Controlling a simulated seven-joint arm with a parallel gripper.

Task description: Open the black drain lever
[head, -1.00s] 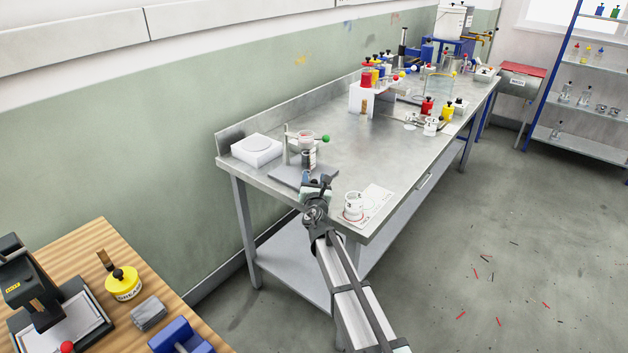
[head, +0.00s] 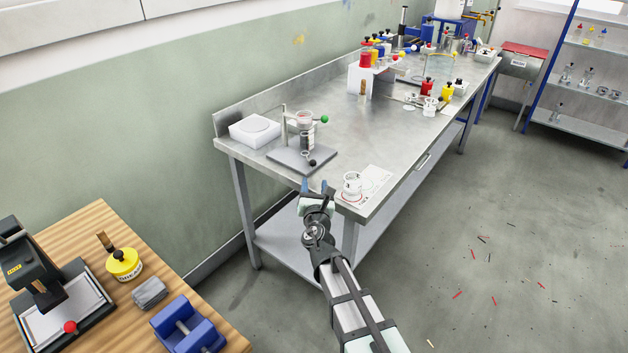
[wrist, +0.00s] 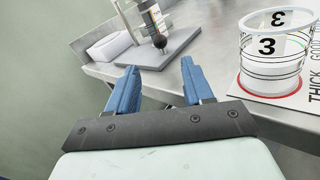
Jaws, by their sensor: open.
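The black drain lever ends in a black ball knob (head: 312,162) low on the front of a small stand (head: 284,125) with a grey base plate. The knob also shows in the wrist view (wrist: 159,41), beyond my fingers and between their lines. A clear cup with pinkish contents (head: 304,118) sits high on the stand above a dark cylinder (head: 307,138). My gripper (head: 315,186) is open and empty, in front of the plate near the table edge. Its blue fingers (wrist: 157,82) are apart and touch nothing that I can see.
A white block (head: 255,131) lies left of the stand. A green ball knob (head: 324,119) sticks out right of the clear cup.

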